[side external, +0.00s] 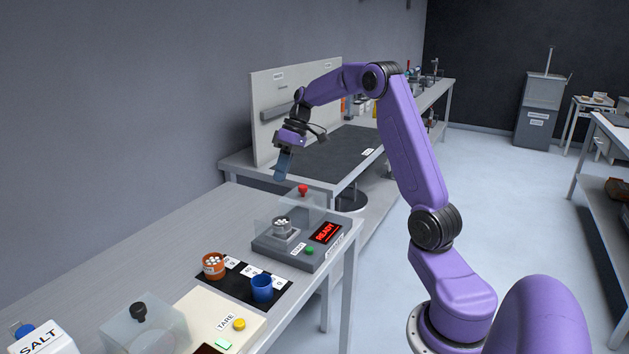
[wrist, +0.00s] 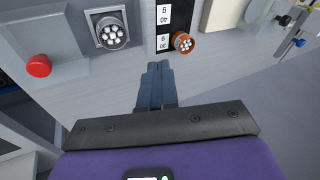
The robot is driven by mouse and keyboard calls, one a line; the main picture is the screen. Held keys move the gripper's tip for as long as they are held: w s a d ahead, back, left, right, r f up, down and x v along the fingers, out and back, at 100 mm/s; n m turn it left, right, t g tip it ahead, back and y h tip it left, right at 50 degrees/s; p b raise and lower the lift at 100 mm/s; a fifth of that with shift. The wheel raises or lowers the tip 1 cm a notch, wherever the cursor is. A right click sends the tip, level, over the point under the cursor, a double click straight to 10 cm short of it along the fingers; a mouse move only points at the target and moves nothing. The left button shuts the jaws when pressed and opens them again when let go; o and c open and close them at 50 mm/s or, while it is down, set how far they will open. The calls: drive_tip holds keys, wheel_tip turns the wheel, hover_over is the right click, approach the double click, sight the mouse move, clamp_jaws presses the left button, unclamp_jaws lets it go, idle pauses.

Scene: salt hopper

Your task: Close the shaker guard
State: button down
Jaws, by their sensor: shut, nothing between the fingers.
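The shaker (side external: 290,250) is a grey unit on the near bench with a red READY display (side external: 326,233) and a green button. Its guard (side external: 313,205) is a clear box with a red knob (side external: 303,190), which also shows at the left of the wrist view (wrist: 38,66). A cup of white pellets (side external: 282,224) stands on the shaker, also seen in the wrist view (wrist: 112,36). In the wrist view the knob is well to the side of the cup; the clear walls are hard to trace. My gripper (side external: 281,174) is shut and empty, above and behind the shaker, apart from the knob. Its fingers (wrist: 157,68) point over bare bench.
An orange cup of pellets (side external: 214,266) and a blue cup (side external: 262,288) stand on a black mat. A balance (side external: 195,312) has a clear box with a black knob (side external: 138,312). A salt box (side external: 42,340) is at lower left.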

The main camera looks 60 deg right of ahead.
drive_tip(key=s+d+f+m+t, duration=0.1)
drive_tip(key=s+d+m+t, duration=0.15)
drive_tip(key=d, duration=1.05)
drive_tip(key=s+d+f+m+t, duration=0.1)
drive_tip(key=s+d+t, duration=0.15)
drive_tip(key=d, duration=0.95)
approach(314, 193)
drive_tip(key=w+f, duration=0.3)
drive_tip(key=w, duration=0.1)
drive_tip(key=a, duration=0.1)
drive_tip(key=w+a, duration=0.1)
drive_tip(key=shift+a+r+g, duration=0.2)
drive_tip(key=shift+a+g, duration=0.2)
drive_tip(key=shift+w+a, duration=0.1)
drive_tip(key=shift+a, duration=0.45)
drive_tip(key=shift+a, duration=0.25)
drive_tip(key=a, duration=1.2)
drive_tip(key=shift+a, duration=0.2)
